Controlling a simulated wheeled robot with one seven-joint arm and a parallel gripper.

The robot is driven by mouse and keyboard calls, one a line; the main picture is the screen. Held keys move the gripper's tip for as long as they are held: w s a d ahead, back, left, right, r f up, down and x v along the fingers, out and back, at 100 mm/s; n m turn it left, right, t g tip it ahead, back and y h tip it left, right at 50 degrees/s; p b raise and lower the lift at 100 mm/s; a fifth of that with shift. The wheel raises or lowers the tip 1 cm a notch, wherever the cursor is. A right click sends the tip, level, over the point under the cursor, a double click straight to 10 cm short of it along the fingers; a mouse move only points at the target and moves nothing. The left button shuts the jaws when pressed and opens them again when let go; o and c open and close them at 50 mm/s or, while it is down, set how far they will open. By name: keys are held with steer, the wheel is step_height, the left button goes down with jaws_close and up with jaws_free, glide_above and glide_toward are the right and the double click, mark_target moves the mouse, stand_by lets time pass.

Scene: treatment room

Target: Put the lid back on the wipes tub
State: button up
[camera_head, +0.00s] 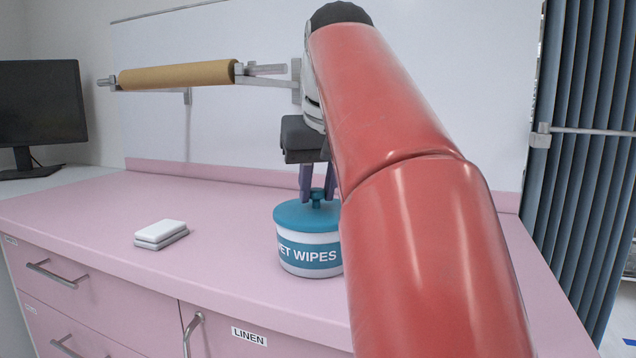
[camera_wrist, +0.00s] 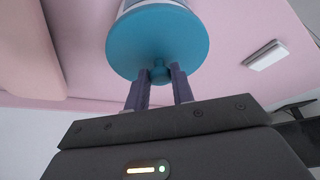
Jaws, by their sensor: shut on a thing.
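The wipes tub (camera_head: 312,256) is a white cylinder with a blue "WET WIPES" band, upright on the pink counter. The teal lid (camera_head: 296,214) with a small knob sits at the top of the tub; it appears level, but I cannot tell if it is fully seated. In the wrist view the lid (camera_wrist: 150,40) is a teal disc that hides most of the tub (camera_wrist: 130,4). My gripper (camera_head: 317,192) is above the tub, fingers pointing down, shut on the lid's knob. The fingers (camera_wrist: 160,75) stand on both sides of the knob. My red arm covers the tub's right edge.
A small stack of white and grey pads (camera_head: 161,234) lies on the counter (camera_head: 90,225) left of the tub. A paper roll on a wall holder (camera_head: 178,75) hangs behind. A monitor (camera_head: 42,103) stands far left, a blue curtain (camera_head: 585,150) hangs right. The counter between pads and tub is clear.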

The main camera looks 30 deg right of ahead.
stand_by(0.3)
steer(key=o, duration=1.5)
step_height(320, 180, up, 3)
steer(key=p, duration=0.3)
steer(key=shift+f, duration=0.1)
steer(key=shift+r, duration=2.15)
jaws_close()
